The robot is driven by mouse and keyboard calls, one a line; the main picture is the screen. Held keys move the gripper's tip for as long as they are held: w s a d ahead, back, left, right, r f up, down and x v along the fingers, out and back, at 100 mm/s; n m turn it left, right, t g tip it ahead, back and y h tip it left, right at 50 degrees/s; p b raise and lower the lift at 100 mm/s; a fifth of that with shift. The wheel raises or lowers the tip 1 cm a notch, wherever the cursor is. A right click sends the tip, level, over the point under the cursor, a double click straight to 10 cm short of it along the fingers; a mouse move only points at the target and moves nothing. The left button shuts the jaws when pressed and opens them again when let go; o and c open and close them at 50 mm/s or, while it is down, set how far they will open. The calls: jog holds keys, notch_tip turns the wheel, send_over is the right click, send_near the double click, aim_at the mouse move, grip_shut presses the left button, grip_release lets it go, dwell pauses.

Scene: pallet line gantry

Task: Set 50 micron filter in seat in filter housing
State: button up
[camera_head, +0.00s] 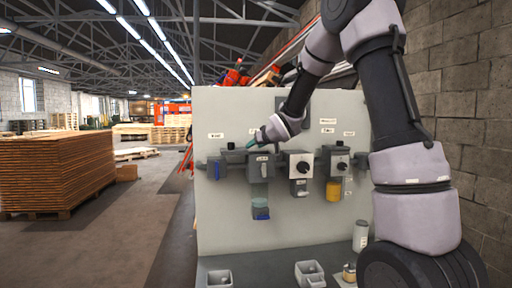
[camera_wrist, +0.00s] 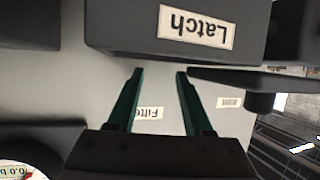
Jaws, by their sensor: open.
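My gripper (camera_head: 256,142) is at the upper left part of the grey panel, just above a dark box with a "Latch" label (camera_head: 262,158). In the wrist view my gripper (camera_wrist: 158,72) has its two teal fingers apart with nothing between them. The "Latch" label (camera_wrist: 194,27) appears upside down there, with a partly hidden "Filte…" label (camera_wrist: 149,113) behind the fingers. A white cylinder (camera_head: 360,235), possibly a filter, stands at the right of the shelf. I cannot read a 50 micron marking or tell which unit is the filter housing.
Grey bins (camera_head: 310,274) and (camera_head: 219,278) sit on the shelf. Stacked boards (camera_head: 55,170) stand left; the floor between is open.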

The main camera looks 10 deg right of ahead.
jog(key=s+d+r+m+h, duration=0.1)
jog(key=s+d+r, duration=0.3)
jog(key=s, duration=0.4)
jog(key=s+d+r+m+h, duration=0.2)
jog(key=s+d+r, duration=0.15)
jog(key=s, duration=0.55)
jog(key=s+f+m+g, duration=0.2)
jog(key=s+g, duration=0.1)
jog(key=s, duration=0.9)
jog(key=s+f+m+g+y, duration=0.1)
jog(key=s+f+m+g, duration=0.1)
jog(key=s, duration=0.9)
jog(key=shift+s+f+g+y, duration=0.2)
jog(key=shift+s+g+y, duration=0.15)
jog(key=shift+g, duration=0.25)
jog(key=shift+w+a, duration=0.1)
